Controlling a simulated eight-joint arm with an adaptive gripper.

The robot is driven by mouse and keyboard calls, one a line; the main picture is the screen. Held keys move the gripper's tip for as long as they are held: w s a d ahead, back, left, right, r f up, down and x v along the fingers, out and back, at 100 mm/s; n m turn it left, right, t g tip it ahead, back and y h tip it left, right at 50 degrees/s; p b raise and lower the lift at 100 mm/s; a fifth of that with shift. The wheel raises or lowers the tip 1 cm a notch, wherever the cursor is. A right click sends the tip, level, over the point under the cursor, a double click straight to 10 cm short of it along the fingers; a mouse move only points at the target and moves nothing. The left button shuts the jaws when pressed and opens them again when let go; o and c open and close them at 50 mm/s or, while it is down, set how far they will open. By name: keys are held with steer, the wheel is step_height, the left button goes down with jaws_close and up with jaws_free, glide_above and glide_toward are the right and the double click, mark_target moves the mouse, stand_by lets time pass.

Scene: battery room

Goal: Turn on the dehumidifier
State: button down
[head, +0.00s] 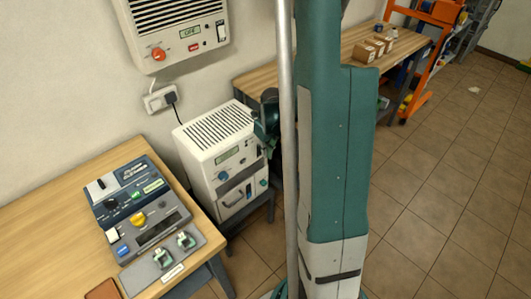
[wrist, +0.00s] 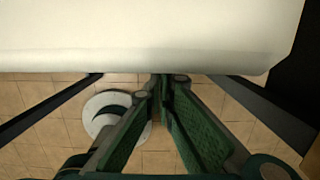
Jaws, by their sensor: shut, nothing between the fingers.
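The cream dehumidifier (head: 216,138) appears to be the boxy unit on a dark stand between the tables. It has a slotted top, a small display, a blue knob (head: 222,176) and a lower drawer with a handle. My gripper (head: 262,137) is at the unit's right front side, partly hidden by my arm. In the wrist view my green gripper fingers (wrist: 163,82) are shut and empty, their tips close to or touching the lower edge of a cream surface (wrist: 150,45), likely the dehumidifier. I cannot tell whether they touch. The display is too small to read.
A wall unit (head: 178,30) with a red knob and a display reading OFF hangs above a socket (head: 161,98). A wooden table (head: 60,225) at left holds a control panel (head: 135,205). Another table (head: 350,40) holds boxes behind. Tiled floor is open at right.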

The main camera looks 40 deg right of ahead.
steer(key=s+r+p, duration=0.2)
steer(key=s+r, duration=0.3)
steer(key=r, duration=0.5)
steer(key=shift+s+r+p, duration=0.15)
steer(key=shift+r+p, duration=0.05)
steer(key=shift+p, duration=0.15)
stand_by(0.4)
steer(key=shift+f+p, duration=0.25)
steer(key=shift+p, duration=0.65)
steer(key=shift+s+f+p, duration=0.15)
steer(key=shift+f+p, duration=0.15)
steer(key=shift+p, duration=0.15)
steer(key=shift+f, duration=0.2)
